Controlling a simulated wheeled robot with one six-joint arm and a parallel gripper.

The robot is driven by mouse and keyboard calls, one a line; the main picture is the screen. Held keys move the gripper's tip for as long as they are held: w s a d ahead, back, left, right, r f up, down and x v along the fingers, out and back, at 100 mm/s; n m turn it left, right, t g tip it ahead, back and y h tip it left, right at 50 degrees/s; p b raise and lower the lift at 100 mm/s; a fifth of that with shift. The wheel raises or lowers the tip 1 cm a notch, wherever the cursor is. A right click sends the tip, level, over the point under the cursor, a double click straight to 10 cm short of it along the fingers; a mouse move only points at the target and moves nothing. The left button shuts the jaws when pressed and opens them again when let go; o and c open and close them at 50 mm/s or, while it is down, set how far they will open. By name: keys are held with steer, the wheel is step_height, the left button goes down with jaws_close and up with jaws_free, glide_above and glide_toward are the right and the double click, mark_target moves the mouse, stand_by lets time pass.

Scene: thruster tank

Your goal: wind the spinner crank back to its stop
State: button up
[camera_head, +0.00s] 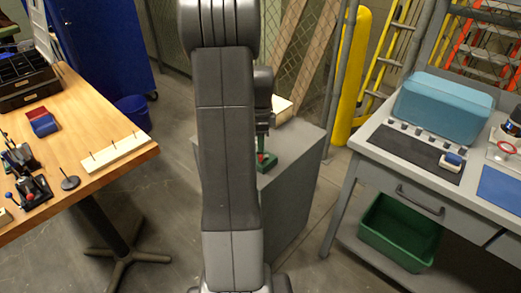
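A small green device with a red part (266,160) sits on top of a grey pedestal (296,160), just right of my arm. It may be the spinner crank, but it is too small and too covered to tell its handle or its stop. My gripper (263,137) points down directly above the green device, close to it or touching it. Its fingers are dark and tiny here, and I cannot tell whether they are open or shut. My own arm hides the left part of the pedestal.
A wooden table (103,178) with small tools stands at left, and a blue bin (133,112) behind it. A grey workbench (372,178) with a teal case (445,105) stands at right, a green crate (398,230) below. A pale block (282,108) lies behind my gripper.

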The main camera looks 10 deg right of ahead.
step_height(320, 180, up, 8)
stand_by(0.5)
step_height(320, 180, down, 14)
steer(key=shift+r, duration=0.1)
stand_by(0.4)
